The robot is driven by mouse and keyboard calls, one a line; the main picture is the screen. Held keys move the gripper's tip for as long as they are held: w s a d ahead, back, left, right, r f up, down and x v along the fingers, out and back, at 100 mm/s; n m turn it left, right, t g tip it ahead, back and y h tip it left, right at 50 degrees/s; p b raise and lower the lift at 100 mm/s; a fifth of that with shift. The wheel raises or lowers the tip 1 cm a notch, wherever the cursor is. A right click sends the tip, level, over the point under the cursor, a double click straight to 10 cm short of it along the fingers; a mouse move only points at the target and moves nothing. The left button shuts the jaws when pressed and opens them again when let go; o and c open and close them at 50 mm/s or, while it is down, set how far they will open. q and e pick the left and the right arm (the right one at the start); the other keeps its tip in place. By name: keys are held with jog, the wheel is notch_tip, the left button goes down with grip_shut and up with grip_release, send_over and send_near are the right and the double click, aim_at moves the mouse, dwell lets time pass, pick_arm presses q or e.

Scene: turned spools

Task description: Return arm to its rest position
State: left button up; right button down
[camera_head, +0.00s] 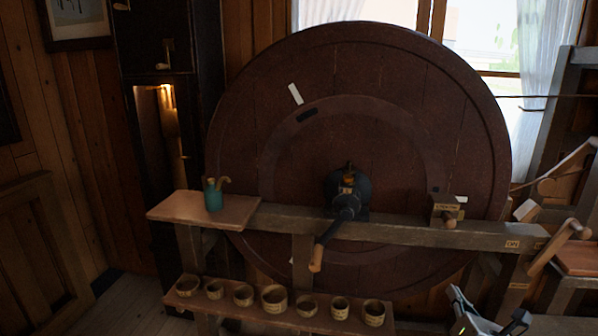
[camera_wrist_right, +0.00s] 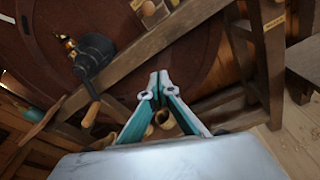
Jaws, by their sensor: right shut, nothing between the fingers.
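My right gripper (camera_head: 487,314) is low at the right of the head view, partly cut off by the bottom edge. In the right wrist view its fingertips (camera_wrist_right: 159,76) meet, and nothing is held between them. It is in front of the wooden bench beam (camera_head: 420,232), apart from it in the head view. My left gripper is in neither view.
A large dark wheel (camera_head: 400,100) with a crank handle (camera_head: 316,258) stands behind the beam. Several small round wooden cups (camera_head: 274,299) line a low shelf. A wooden frame (camera_head: 565,235) stands at right.

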jog(key=s+a+f+m+g+y, duration=0.2)
jog(key=s+a+f+m, duration=0.7)
jog(key=s+f+m, duration=0.3)
jog(key=s+a+f+m+g+y, duration=0.3)
jog(key=s+a+f+m, duration=0.7)
jog(key=f+m, duration=0.3)
notch_tip(320, 180, down, 2)
jog(key=shift+s+f, duration=0.1)
jog(key=shift+s, duration=0.8)
